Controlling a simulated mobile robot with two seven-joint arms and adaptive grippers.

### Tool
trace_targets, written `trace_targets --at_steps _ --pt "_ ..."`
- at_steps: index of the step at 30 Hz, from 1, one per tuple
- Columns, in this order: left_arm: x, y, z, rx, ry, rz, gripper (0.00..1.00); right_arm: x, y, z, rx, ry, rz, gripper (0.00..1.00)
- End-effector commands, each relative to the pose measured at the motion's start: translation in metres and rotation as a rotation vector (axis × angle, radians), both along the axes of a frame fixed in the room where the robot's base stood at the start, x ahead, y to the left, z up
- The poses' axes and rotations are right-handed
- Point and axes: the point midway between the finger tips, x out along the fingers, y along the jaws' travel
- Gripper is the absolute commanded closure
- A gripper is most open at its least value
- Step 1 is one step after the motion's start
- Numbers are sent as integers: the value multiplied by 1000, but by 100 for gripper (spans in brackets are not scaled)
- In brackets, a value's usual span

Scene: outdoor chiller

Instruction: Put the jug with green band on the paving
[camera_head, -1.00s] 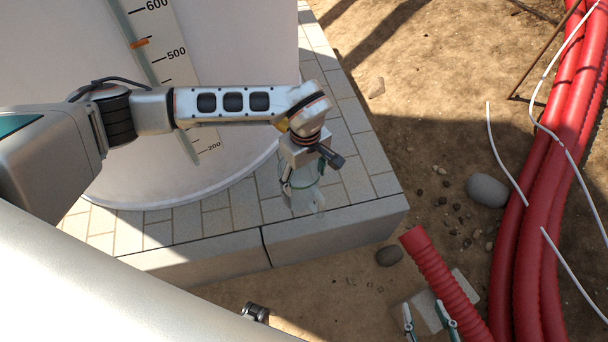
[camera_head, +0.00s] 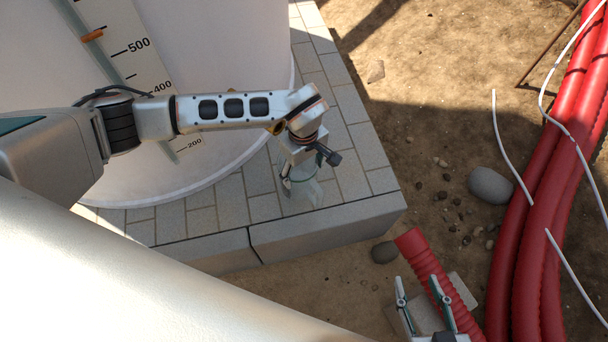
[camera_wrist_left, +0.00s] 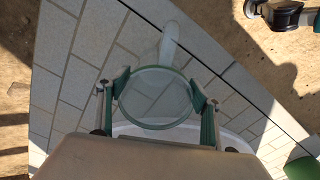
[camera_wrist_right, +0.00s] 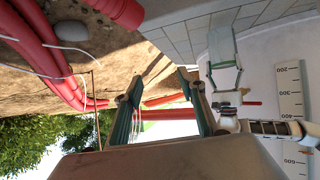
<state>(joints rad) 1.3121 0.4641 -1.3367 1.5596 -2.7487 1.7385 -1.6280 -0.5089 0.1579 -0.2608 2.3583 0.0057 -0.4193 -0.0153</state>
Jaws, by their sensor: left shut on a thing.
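My left gripper (camera_head: 300,178) is shut on a clear jug (camera_head: 303,196), over the paving (camera_head: 235,205) near its front corner. In the left wrist view (camera_wrist_left: 158,98) the jug's round, green-tinted rim sits between both fingers, and its handle points away from the gripper. The jug also shows in the right wrist view (camera_wrist_right: 222,48), between the left fingers. I cannot tell for sure whether its base touches the paving. My right gripper (camera_head: 424,290) is open and empty, low over the ground right of the paving.
A large white tank (camera_head: 210,60) with a level scale stands on the paving. A red corrugated pipe (camera_head: 425,262) lies close to my right gripper. Thick red hoses (camera_head: 545,220) and a grey stone (camera_head: 490,186) lie on the dirt at right. Bare paving lies around the jug.

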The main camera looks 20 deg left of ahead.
Motion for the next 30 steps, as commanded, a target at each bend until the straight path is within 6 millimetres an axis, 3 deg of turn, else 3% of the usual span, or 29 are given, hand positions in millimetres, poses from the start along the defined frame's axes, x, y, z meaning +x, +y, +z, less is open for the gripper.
trace_targets --at_steps 1,6,8,11,18,19,21,30 --pt "-6 0 -18 0 17 0 72 -4 1 -9 5 15 0 60" --pt "-6 0 -43 0 17 1 72 3 12 1 48 -8 -4 60" --pt "-4 0 -43 0 12 1 77 8 15 10 62 -26 -8 60" --pt "-2 1 -39 1 5 0 77 13 16 18 71 -42 -14 60" --pt "-2 0 -41 1 4 -1 77 11 15 14 65 -33 -15 60" --pt "-2 0 -42 2 5 -1 32 10 14 13 64 -32 -14 60" --pt "-2 1 -42 1 5 -1 17 9 14 11 61 -28 -14 60" --pt "-2 1 -42 1 5 0 17 5 13 7 52 -18 -3 60"
